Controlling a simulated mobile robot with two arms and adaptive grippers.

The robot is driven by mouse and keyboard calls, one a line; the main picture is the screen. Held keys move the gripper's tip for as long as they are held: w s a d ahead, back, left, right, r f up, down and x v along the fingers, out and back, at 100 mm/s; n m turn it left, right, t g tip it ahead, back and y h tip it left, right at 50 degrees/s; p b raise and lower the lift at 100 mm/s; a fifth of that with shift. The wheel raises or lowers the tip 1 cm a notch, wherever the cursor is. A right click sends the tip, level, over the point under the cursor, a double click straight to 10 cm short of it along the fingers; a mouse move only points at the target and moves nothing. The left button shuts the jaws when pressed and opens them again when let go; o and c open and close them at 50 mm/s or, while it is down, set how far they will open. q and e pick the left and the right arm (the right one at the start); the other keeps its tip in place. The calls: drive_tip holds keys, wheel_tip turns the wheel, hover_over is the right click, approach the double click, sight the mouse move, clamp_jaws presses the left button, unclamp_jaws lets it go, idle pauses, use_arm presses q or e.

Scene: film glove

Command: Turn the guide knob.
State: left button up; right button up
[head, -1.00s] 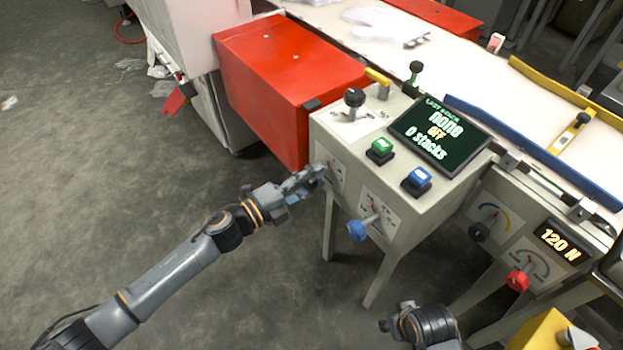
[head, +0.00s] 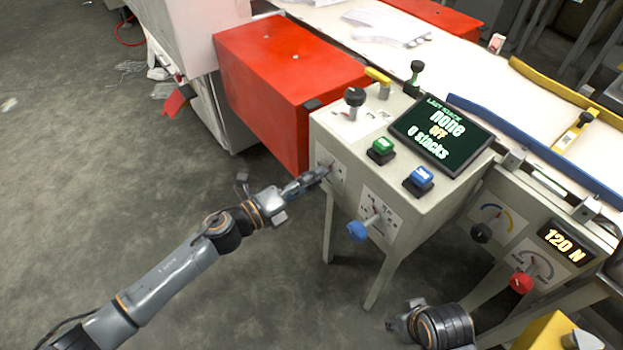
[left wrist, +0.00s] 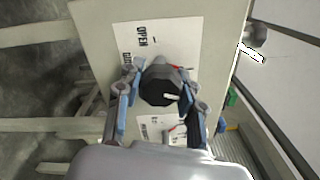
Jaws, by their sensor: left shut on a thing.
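My left gripper (head: 322,172) reaches the left part of the control box's front face. In the left wrist view its two fingers (left wrist: 163,108) sit on either side of a dark, faceted knob (left wrist: 158,84) with a pale pointer mark, shut on it. The knob stands on a white label plate (left wrist: 140,40) that reads "OPEN" at one end. A blue knob (head: 357,232) is on the same face to the right, untouched.
A red box (head: 285,80) stands close behind. My right arm (head: 440,325) is low right.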

use_arm(q)
drive_tip(key=o, duration=1.2)
drive_tip(key=v, duration=1.2)
